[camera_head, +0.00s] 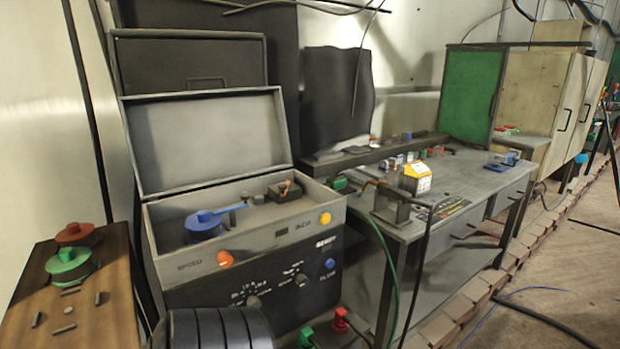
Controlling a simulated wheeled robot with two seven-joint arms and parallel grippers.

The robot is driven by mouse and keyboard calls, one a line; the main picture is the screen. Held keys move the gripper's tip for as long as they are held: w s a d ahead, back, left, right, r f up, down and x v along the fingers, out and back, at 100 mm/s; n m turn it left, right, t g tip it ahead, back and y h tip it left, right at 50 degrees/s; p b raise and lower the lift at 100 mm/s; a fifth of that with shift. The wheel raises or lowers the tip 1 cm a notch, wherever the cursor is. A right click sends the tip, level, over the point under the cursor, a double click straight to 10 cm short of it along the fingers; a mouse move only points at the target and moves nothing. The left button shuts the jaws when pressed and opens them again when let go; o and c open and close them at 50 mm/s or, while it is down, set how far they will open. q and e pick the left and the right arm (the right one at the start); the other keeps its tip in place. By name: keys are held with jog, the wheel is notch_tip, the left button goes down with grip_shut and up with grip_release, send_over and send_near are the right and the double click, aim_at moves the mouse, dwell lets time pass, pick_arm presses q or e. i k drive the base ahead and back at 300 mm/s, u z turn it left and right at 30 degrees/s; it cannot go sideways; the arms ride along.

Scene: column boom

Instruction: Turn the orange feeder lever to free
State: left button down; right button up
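The open grey machine case (205,100) stands at the left centre with its lid raised. Inside it, toward the right, a small orange lever (286,185) sits on a dark block (284,192). It is small in the picture, and I cannot read which position it points to. A blue round part with a blue handle (206,222) sits to its left in the same case. An orange knob (224,258) and a yellow knob (325,218) are on the front panel. Neither of my grippers is in view.
A wooden board (75,290) with red and green round parts is at the left. A dark ribbed cylinder (212,330) stands in front of the case. A workbench (470,180) with small items and a yellow box (415,178) is at the right. Cables hang beside it.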

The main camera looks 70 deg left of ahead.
aim_at(284, 187)
jog(key=u, duration=0.45)
jog(key=i, duration=0.75)
jog(key=u, duration=0.8)
